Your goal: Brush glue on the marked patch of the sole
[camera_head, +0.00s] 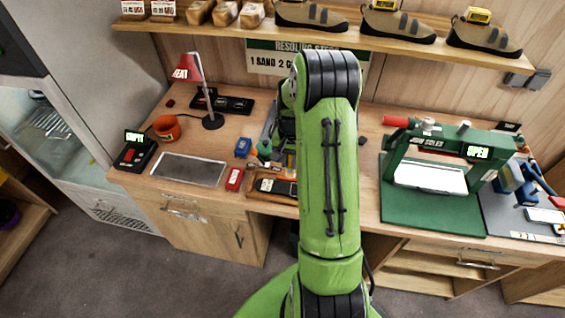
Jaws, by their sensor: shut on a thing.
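My gripper (287,138) is a dark grey shape over the middle of the bench, mostly hidden behind my green arm. It is shut on a thin tan thing, seemingly the brush (290,160), of which only a small part shows. Just below it in the picture, a dark shoe sole (268,186) with a pale patch lies on a wooden tray (256,196). Its right part is hidden by my arm. I cannot tell whether the brush touches the sole. A small green pot (264,147) stands left of the gripper.
A green press (432,160) stands right. Shoes line the shelf (250,27) above.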

